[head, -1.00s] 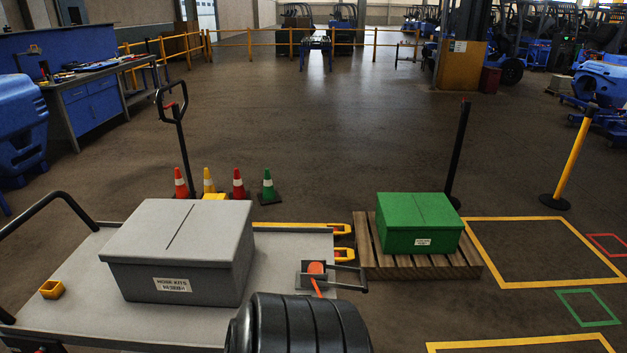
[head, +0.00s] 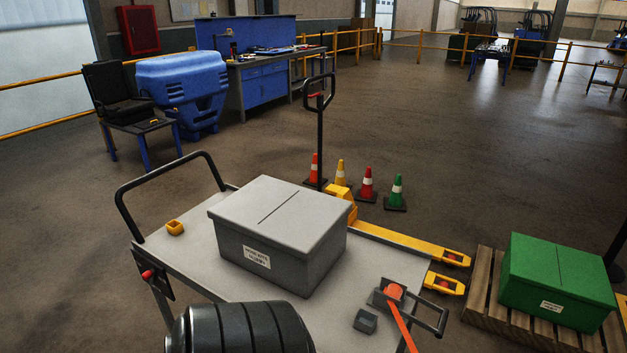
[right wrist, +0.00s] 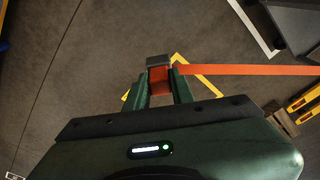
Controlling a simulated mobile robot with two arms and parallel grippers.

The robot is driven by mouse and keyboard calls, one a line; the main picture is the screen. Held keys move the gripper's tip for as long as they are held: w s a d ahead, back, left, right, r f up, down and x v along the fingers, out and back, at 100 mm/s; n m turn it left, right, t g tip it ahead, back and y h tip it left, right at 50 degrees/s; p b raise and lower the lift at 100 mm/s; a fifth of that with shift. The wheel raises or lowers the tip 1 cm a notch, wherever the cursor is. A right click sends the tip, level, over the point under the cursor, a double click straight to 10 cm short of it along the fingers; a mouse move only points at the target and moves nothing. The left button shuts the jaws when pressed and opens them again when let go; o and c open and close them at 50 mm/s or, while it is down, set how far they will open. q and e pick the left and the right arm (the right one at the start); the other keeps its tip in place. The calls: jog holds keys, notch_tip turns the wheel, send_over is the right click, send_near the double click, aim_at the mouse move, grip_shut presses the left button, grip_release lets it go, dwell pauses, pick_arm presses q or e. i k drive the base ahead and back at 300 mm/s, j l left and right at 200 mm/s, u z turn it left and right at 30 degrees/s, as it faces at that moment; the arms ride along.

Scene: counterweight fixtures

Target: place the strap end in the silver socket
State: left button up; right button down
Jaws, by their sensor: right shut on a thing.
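The orange strap (head: 403,329) runs from a metal ratchet with an orange hub (head: 394,291) at the cart's near right corner down out of the head view. My right gripper (right wrist: 160,84) is shut on the strap end (right wrist: 159,62), an orange piece with a grey tip, above the floor. The strap stretches off to the right in the right wrist view. A small grey block with a dark recessed top, seemingly the silver socket (head: 366,320), sits on the cart near the ratchet. A similar yellow socket (head: 175,227) sits at the cart's left. My left gripper is not in view.
A large grey lidded box (head: 280,235) fills the middle of the cart (head: 205,250). A green box (head: 558,282) stands on a wooden pallet (head: 481,290) at right. Cones and a yellow pallet jack (head: 410,241) are behind the cart.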

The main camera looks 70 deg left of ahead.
aim_at(366, 324)
jog(key=i+u, duration=0.1)
jog(key=u, duration=0.75)
jog(key=i+l+u, duration=0.15)
jog(key=u, duration=0.7)
jog(key=i+l+u, duration=0.1)
jog(key=u, duration=0.3)
jog(key=l, duration=0.1)
